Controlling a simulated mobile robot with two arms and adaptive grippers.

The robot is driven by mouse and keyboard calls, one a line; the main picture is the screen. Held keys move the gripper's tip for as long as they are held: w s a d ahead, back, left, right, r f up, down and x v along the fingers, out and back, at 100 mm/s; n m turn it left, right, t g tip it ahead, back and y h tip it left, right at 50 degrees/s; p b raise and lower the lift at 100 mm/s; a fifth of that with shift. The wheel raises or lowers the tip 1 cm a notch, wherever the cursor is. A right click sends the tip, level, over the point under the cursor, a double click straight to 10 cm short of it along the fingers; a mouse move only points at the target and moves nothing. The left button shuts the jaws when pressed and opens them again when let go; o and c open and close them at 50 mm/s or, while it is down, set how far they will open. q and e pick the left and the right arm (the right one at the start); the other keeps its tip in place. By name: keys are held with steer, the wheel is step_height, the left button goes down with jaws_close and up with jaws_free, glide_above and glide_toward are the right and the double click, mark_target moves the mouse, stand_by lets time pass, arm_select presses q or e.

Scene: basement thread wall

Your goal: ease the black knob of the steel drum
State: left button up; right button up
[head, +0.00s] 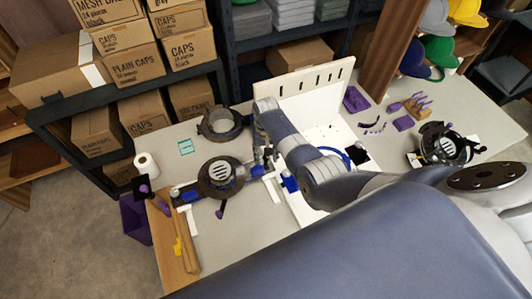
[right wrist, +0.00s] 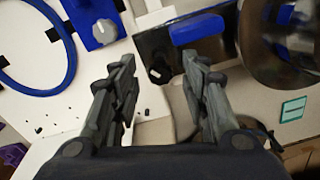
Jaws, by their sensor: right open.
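In the right wrist view, a small black knob (right wrist: 155,73) with a white mark sits on a dark, shiny panel below a blue bar (right wrist: 197,29). The steel drum (right wrist: 285,35) is partly in view at the upper right, cut off by the edge. In the head view, the steel drum (head: 220,178) has a dark rim and slotted centre; its knob is too small to make out there. My right gripper (right wrist: 159,62) is open, and the knob shows between its fingertips; the frames do not show contact. In the head view, my right gripper (head: 264,158) is beside the drum. My left gripper is not in view.
A blue box with a grey dial (right wrist: 103,31) and a blue hose (right wrist: 40,75) are close left in the right wrist view. A white slotted board (head: 310,92) stands behind my arm. Another ring-shaped unit (head: 222,123) and a teal card (head: 186,147) lie behind the drum.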

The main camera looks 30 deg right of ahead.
mark_target(266, 157)
step_height(266, 157, up, 12)
stand_by(0.6)
